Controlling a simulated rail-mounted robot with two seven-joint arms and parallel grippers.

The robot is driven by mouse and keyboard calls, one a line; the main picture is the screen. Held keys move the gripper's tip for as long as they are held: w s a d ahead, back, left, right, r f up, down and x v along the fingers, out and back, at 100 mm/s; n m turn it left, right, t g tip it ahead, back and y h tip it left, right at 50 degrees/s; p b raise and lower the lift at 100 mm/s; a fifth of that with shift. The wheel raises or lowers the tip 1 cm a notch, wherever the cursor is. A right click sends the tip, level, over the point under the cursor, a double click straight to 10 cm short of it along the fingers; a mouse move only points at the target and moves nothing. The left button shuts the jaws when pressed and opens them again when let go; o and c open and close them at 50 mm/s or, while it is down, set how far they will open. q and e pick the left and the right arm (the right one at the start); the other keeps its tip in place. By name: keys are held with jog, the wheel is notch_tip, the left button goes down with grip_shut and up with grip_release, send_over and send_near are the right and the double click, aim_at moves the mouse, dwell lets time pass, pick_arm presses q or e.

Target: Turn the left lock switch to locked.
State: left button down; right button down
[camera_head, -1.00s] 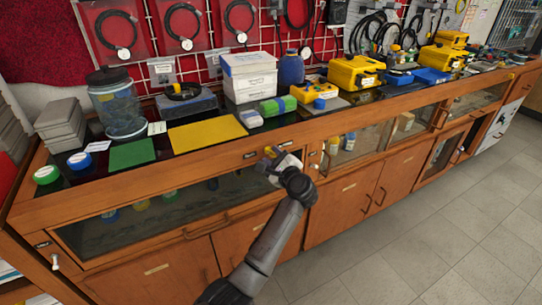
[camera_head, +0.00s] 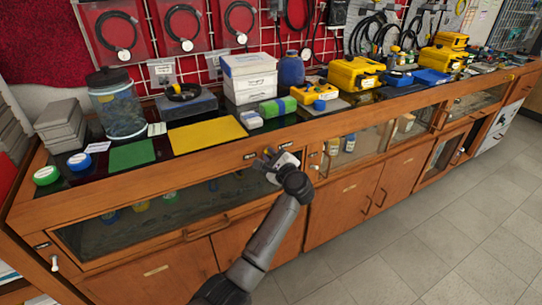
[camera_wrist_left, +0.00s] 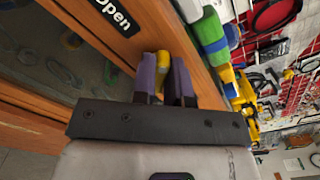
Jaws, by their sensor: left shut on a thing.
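My left gripper (camera_head: 269,157) is at the front edge of the wooden cabinet, near its middle. In the left wrist view its purple fingers (camera_wrist_left: 166,75) are shut on a small yellow switch handle (camera_wrist_left: 162,64). The handle's base and the switch body are hidden behind the fingers. A dark label reading "Open" (camera_wrist_left: 112,14) is on the wood to the left of the fingers in that view. Another small pale switch handle (camera_head: 55,263) sits low at the cabinet's far left end in the head view. My right gripper is not in view.
Above the gripper, the worktop carries a yellow mat (camera_head: 206,134), a green mat (camera_head: 132,154), white boxes (camera_head: 249,78) and yellow cases (camera_head: 355,72). Glass-fronted compartments and wooden doors (camera_head: 343,205) lie below. The tiled floor (camera_head: 440,230) at right is clear.

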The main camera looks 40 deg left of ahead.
pick_arm(q)
jog(key=shift+m, duration=0.4)
jog(key=shift+w+d+m+p, duration=0.15)
jog(key=shift+m+p, duration=2.35)
jog(key=shift+m, duration=1.8)
jog(key=shift+w+m+p, duration=0.15)
jog(key=shift+m+p, duration=2.35)
jog(key=shift+m, duration=1.8)
jog(key=c, duration=1.1)
grip_release()
jog(key=shift+c, duration=0.2)
